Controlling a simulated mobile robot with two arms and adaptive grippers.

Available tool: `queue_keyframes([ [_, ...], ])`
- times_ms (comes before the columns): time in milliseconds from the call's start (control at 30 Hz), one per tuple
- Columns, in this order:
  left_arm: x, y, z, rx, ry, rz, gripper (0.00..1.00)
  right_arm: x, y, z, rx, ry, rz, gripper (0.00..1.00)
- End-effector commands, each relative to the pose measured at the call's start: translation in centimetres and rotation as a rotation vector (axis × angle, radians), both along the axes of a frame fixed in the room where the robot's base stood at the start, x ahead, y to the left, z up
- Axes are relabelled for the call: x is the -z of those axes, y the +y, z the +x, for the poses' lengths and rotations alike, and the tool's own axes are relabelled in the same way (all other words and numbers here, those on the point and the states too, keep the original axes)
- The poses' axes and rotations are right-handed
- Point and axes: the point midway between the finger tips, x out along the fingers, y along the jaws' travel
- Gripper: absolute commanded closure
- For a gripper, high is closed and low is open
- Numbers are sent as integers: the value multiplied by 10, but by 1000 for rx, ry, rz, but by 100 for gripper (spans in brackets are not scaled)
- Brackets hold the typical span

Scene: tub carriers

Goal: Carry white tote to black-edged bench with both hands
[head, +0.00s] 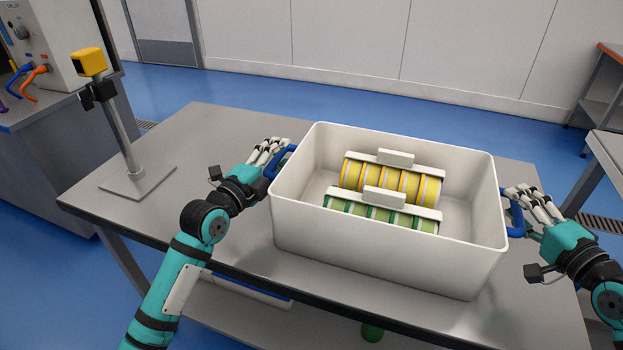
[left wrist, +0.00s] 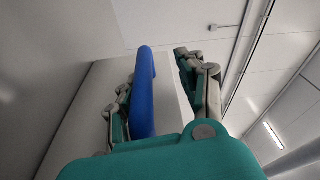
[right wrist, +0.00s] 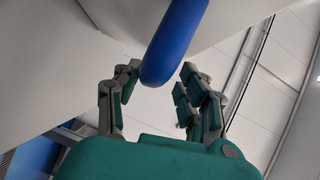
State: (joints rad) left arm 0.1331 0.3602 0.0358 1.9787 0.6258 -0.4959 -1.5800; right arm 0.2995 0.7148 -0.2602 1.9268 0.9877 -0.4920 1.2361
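The white tote (head: 390,255) is an open rectangular tub with a blue handle at each end. It rests on a grey table (head: 190,135) with a dark edge. Inside lie two racks, one of yellow rolls (head: 365,178) and one of green rolls (head: 345,208). My left gripper (head: 270,155) is at the left handle (head: 283,161). In the left wrist view, the handle (left wrist: 145,95) is between parted fingers, with a gap on its right. My right gripper (head: 530,205) is at the right handle (head: 516,214). In the right wrist view, its fingers stand apart around the handle (right wrist: 172,45).
A yellow device on a post with a flat base (head: 138,180) stands at the table's left. A bench with a machine (head: 60,45) is further left. Another grey surface (head: 608,145) and an orange-edged shelf unit (head: 605,90) are at the right. Blue floor (head: 330,100) is open behind.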

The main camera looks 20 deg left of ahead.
Motion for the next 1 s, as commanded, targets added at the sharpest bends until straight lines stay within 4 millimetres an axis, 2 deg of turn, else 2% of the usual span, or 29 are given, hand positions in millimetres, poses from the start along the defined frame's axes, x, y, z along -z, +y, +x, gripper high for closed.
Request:
queue_keyframes([
  [167, 1, 1, -8, 1, 2, 0, 60, 0, 1, 0, -2, -1, 2, 60],
  [600, 4, 16, -68, -1, 1, 3, 60, 0, 2, 0, -3, 0, 1, 60],
  [833, 2, 18, -78, 0, -2, 1, 60, 0, -2, -6, -2, 0, 0, 60],
  [1000, 2, 18, -78, -1, -3, 0, 60, -1, -13, -26, -3, 4, -3, 60],
])
